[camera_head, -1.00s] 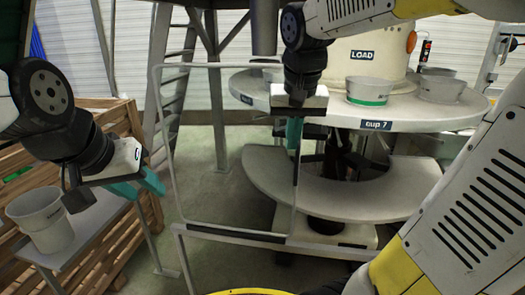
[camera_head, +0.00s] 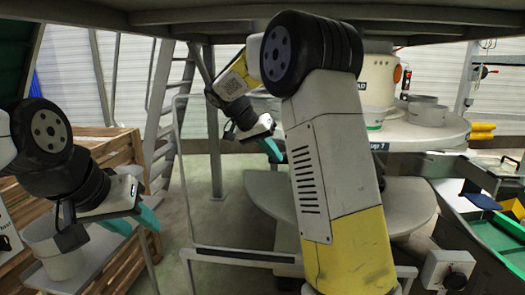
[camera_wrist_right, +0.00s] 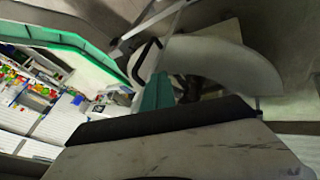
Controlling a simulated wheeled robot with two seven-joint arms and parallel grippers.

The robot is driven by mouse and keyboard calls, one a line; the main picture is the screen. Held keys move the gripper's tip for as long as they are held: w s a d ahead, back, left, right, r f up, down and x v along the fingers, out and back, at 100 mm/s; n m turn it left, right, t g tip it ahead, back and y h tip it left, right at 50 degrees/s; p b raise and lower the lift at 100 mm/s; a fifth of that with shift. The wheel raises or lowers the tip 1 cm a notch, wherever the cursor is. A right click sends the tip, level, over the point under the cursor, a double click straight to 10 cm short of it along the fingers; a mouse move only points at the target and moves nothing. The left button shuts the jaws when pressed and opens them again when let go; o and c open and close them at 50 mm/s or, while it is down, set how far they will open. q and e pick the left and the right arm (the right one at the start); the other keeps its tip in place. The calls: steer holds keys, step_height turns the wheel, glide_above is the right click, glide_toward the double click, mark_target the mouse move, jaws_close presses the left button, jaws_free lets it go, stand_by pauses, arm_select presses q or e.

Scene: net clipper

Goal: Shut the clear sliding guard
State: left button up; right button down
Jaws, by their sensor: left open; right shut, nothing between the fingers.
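The clear guard (camera_head: 177,135) is a see-through panel in a thin grey frame, standing in front of the round table. Its left post and lower rail show in the head view; its right part is hidden behind my right arm. My right gripper (camera_head: 271,149) has shut teal fingers and holds nothing. It appears near the guard's upper middle; I cannot tell whether it touches the frame. In the right wrist view its teal finger (camera_wrist_right: 158,93) shows before a grey curved shelf (camera_wrist_right: 225,62).
The grey cup (camera_head: 58,252) stands on a small side table by wooden crates (camera_head: 105,150). The round table (camera_head: 425,133) carries cups and a drum. A green-lined tray (camera_head: 497,235) and a switch box (camera_head: 447,270) are at the right. A ladder (camera_head: 163,110) stands behind.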

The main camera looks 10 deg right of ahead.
mark_target(285, 167)
steer(key=x, duration=0.5)
steer(key=shift+d+f, duration=0.25)
steer(key=shift+f, duration=0.05)
steer(key=shift+s+d+r, duration=0.1)
steer(key=shift+s+d, duration=0.35)
steer(key=shift+d, duration=0.35)
steer(key=shift+s+d+r, duration=0.1)
steer(key=shift+s+d, duration=0.4)
steer(key=shift+d, duration=0.3)
steer(key=s+d, duration=0.4)
steer(key=d, duration=1)
steer(key=s+d, duration=0.5)
steer(key=d, duration=0.8)
steer(key=s+d, duration=0.4)
steer(key=d, duration=1)
steer(key=shift+s+d, duration=0.35)
